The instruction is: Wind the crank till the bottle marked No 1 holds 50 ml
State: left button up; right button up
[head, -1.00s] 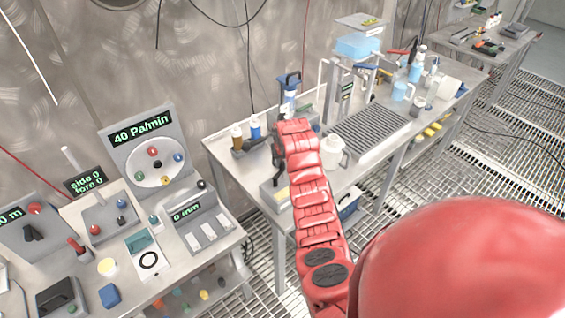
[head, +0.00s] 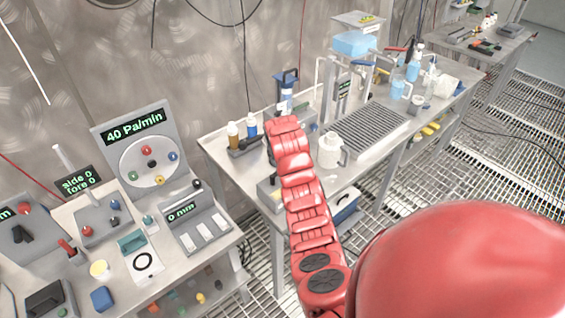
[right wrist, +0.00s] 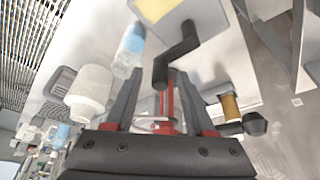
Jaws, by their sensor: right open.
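In the right wrist view my right gripper (right wrist: 160,100) is open, one finger on each side of the dark bent crank (right wrist: 176,55). The crank's handle end lies between the fingers; whether they touch it I cannot tell. The crank joins a grey box (right wrist: 205,14) with a yellow face. The box (head: 268,192) also shows on the bench in the head view, where my red right arm hides the crank and gripper. Amber (head: 233,135) and blue (head: 252,126) bottles stand behind the arm. No bottle mark or level is readable. My left gripper is out of view.
A white jug (head: 330,148) stands close right of my arm, beside a grey grated tray (head: 370,128). The floor is metal grating.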

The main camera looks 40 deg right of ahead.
jog(key=shift+r, duration=0.1)
jog(key=shift+a+r, duration=0.1)
jog(key=shift+r, duration=0.2)
jog(key=p+v, duration=0.6)
jog(key=v, duration=1)
jog(key=shift+s+a+r+p, duration=0.2)
jog(key=shift+s+r+p, duration=0.05)
jog(key=shift+p, duration=0.15)
